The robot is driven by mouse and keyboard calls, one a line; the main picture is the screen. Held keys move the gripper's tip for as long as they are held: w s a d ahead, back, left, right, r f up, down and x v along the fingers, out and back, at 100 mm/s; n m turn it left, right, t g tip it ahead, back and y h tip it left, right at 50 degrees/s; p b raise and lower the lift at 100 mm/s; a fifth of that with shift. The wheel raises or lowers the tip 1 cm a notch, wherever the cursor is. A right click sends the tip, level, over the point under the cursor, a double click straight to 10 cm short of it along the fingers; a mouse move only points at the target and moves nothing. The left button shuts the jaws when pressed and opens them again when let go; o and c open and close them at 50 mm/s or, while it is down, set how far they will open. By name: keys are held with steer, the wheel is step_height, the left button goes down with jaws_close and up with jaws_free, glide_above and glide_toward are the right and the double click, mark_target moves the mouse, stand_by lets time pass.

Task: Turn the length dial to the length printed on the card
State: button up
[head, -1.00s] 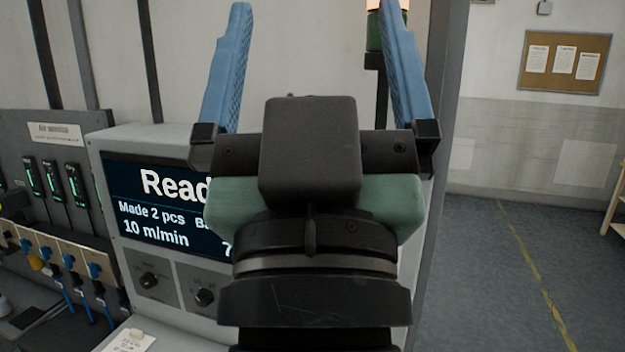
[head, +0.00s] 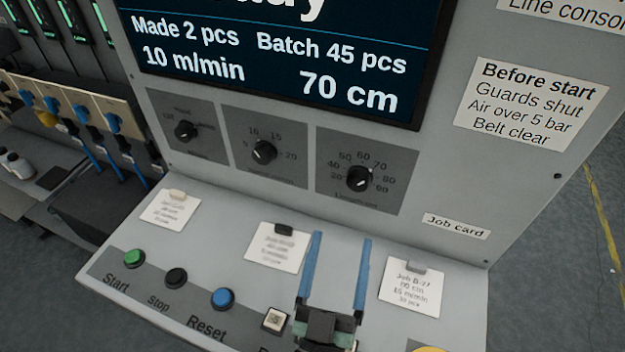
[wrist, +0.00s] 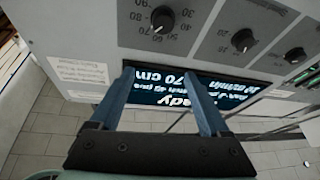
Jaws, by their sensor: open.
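The length dial (head: 359,178) is a black knob on a dark plate, rightmost of three, ringed by printed numbers. Its white mark points up and right, near 70. It also shows upside down at the top of the wrist view (wrist: 163,18). The display (head: 290,70) reads 70 cm. A white card (head: 412,287) headed Job B-27 lies on the sloped desk below the Job card label (head: 455,226); its length line is too blurred to read surely. My gripper (head: 340,240) is open and empty, its blue fingers apart from the dial.
Two other cards lie left, one at far left (head: 170,210) and one in the middle (head: 278,248). The speed dial (head: 263,151) and another knob (head: 185,131) sit left of the length dial. Start (head: 134,258), Stop (head: 176,278) and Reset (head: 223,299) buttons line the desk front.

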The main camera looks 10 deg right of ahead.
steer(key=f, duration=0.1)
steer(key=p, duration=0.1)
glide_toward(357, 187)
steer(key=x, duration=0.7)
steer(key=shift+w+r, duration=0.1)
steer(key=shift+r, duration=0.05)
steer(key=shift+w+d+r+p, duration=0.15)
steer(key=shift+w+d+p, duration=0.15)
steer(key=shift+w+p, duration=0.3)
jaws_close()
